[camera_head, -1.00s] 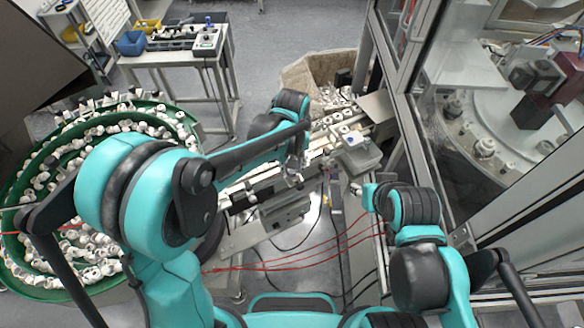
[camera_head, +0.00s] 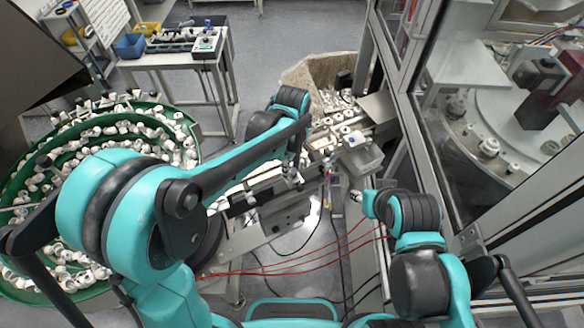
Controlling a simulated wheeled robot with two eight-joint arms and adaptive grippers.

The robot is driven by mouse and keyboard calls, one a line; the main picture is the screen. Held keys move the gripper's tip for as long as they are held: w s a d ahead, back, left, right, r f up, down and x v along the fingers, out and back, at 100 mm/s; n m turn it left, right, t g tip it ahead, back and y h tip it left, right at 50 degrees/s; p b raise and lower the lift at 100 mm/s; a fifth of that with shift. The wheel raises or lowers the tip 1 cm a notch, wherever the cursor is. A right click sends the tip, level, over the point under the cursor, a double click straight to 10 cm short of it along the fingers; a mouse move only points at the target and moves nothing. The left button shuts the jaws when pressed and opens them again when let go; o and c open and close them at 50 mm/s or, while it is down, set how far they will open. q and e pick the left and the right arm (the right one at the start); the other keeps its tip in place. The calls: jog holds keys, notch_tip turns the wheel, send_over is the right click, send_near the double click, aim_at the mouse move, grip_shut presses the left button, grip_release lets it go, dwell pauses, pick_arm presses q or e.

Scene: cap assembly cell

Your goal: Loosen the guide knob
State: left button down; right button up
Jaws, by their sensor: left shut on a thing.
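My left arm reaches over the feed rail (camera_head: 235,204) in the middle of the head view. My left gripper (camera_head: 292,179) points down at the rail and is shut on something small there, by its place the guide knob. The fingers and forearm hide the knob, so its shape and how far it is turned cannot be seen. My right gripper (camera_head: 357,197) is small and partly hidden by its own wrist, beside the machine frame. It is apart from the rail, and its finger gap does not show.
A green feeder bowl (camera_head: 186,118) full of white caps stands at left. A carton (camera_head: 300,72) stands behind the rail. A glazed machine with metal posts (camera_head: 412,110) closes off the right. Red and black cables (camera_head: 290,268) hang below. A side table (camera_head: 165,60) stands behind.

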dwell(0.4)
pick_arm(q)
jog(key=c, duration=1.2)
grip_release()
notch_tip(320, 180, up, 12)
